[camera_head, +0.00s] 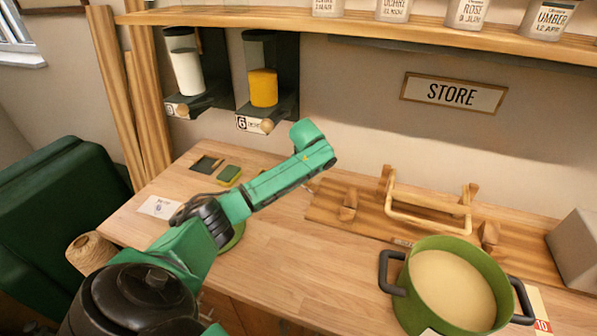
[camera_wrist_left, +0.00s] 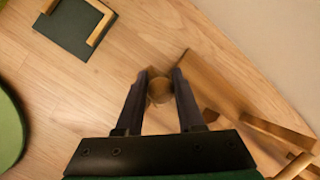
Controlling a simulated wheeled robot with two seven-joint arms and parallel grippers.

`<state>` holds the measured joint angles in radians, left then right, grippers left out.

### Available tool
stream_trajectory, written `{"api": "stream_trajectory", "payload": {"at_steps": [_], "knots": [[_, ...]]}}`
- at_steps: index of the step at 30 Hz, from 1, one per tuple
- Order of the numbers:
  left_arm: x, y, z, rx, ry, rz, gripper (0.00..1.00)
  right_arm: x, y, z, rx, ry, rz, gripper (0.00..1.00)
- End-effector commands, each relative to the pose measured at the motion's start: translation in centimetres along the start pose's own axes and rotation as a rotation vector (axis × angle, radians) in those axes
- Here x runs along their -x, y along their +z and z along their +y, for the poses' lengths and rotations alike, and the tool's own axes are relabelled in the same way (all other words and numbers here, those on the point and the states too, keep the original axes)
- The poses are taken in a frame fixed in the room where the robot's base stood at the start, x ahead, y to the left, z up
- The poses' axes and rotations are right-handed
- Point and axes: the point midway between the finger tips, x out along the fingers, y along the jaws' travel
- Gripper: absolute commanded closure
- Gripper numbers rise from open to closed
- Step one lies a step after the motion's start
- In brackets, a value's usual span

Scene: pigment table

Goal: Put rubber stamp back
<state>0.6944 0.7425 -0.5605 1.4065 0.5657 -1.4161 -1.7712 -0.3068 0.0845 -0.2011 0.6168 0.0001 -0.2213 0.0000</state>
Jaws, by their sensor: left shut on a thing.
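In the left wrist view my left gripper (camera_wrist_left: 160,92) is shut on a round, brown wooden piece, which looks like the handle of the rubber stamp (camera_wrist_left: 160,86). It is seen end-on between the fingertips, so the stamp's lower part is hidden, and I cannot tell whether it touches the table. In the head view my green left arm reaches over the table, and its forearm and wrist hide the fingers. A wooden rack (camera_head: 428,213) stands on a board right of my wrist; it also shows at the right of the left wrist view (camera_wrist_left: 272,130). My right gripper is not in view.
A green pot (camera_head: 408,284) of pale powder stands front right. A green disc (camera_wrist_left: 8,130) lies left of the gripper. Bare tabletop (camera_head: 320,258) lies in the middle.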

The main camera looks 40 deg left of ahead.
Motion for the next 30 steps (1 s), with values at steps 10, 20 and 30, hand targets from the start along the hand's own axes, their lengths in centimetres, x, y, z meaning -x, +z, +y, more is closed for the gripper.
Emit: {"api": "stream_trajectory", "payload": {"at_steps": [10, 20, 30], "knots": [[-3.5, 2.3, 3.0, 0.0, 0.0, 0.001, 0.99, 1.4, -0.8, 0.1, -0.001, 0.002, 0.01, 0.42], [-3.6, 2.2, 3.0, 0.0, -0.001, 0.001, 0.33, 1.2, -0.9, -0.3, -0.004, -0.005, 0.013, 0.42], [-2.9, 2.3, 3.0, 0.0, -0.002, 0.001, 0.33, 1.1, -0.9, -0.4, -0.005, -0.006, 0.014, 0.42]]}}
